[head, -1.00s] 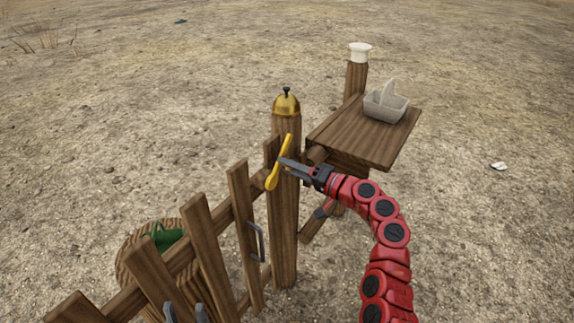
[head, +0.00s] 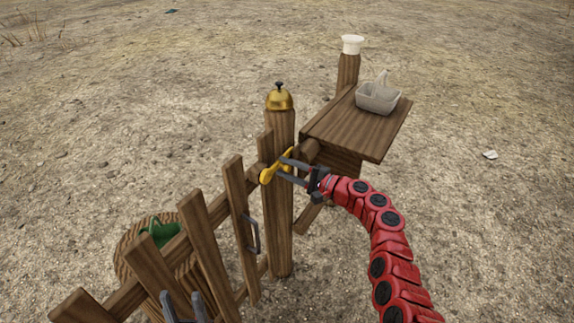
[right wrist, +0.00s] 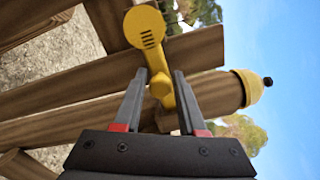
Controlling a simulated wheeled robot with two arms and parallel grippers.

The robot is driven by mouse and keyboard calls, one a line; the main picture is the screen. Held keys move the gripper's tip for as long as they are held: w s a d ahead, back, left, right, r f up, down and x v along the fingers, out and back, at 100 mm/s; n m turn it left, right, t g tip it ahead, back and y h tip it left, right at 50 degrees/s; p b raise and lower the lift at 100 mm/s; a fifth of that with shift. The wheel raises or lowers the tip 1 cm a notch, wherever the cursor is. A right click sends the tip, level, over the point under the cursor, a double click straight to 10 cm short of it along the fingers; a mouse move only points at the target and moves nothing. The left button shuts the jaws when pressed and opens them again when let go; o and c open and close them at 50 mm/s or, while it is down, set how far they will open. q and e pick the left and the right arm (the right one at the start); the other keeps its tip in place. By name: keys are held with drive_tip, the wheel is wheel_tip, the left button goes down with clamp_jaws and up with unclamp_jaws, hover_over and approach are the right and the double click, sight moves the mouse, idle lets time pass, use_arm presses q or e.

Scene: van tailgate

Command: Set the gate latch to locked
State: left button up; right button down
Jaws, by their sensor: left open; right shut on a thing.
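The yellow gate latch (head: 267,176) is on the gate post (head: 279,225), at the top of the picket gate (head: 198,225). In the head view it slants from lower left to upper right. My right gripper (head: 287,170) is shut on the latch. The right wrist view shows the latch (right wrist: 150,45) with its round slotted end beyond the fingertips (right wrist: 162,82) and its narrower arm between the fingers. My left gripper (head: 183,305) is open and empty at the bottom of the head view, near the lower pickets.
A brass bell (head: 279,99) tops the gate post, close above the latch. A wooden shelf (head: 345,130) with a grey basket (head: 378,100) juts out at right. A grey handle (head: 253,236) is on the gate. A green object (head: 160,229) sits on a round wooden stump behind the pickets.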

drive_tip(key=shift+w+r+m, duration=0.1)
drive_tip(key=shift+r+m, duration=0.05)
drive_tip(key=shift+m, duration=0.35)
drive_tip(key=c, duration=0.8)
unclamp_jaws()
drive_tip(key=shift+c, duration=0.2)
drive_tip(key=shift+o, duration=1.1)
drive_tip(key=shift+d, duration=0.1)
drive_tip(key=p+v, duration=0.1)
drive_tip(key=v, duration=1.6)
